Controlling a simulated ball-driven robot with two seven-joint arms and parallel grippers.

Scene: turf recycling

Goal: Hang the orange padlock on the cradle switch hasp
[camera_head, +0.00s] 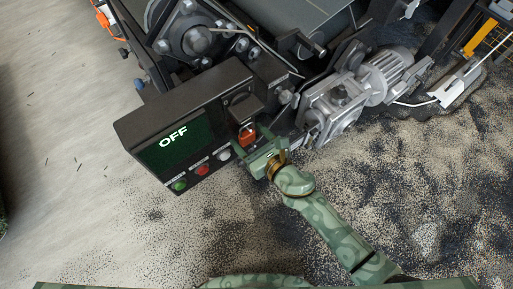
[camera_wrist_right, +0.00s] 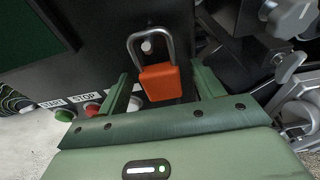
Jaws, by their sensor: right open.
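The orange padlock (camera_head: 247,133) is upright at the right end of the control box front, its body below its shackle. In the right wrist view the padlock (camera_wrist_right: 160,83) has its grey shackle up against the black panel, and a small silver round part shows inside the loop. The dark cradle switch (camera_head: 243,108) is just above the padlock; I cannot make out how the shackle meets the hasp. My right gripper (camera_head: 253,144) is open, its green fingers on either side of the padlock body, with gaps showing. My left gripper is not in view.
The black control box (camera_head: 184,122) has a screen reading OFF. Below it are green (camera_head: 179,185), red (camera_head: 201,170) and white (camera_head: 224,155) buttons. A grey motor (camera_head: 385,75) and gearbox stand to the right. The floor in front has scattered dark granules.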

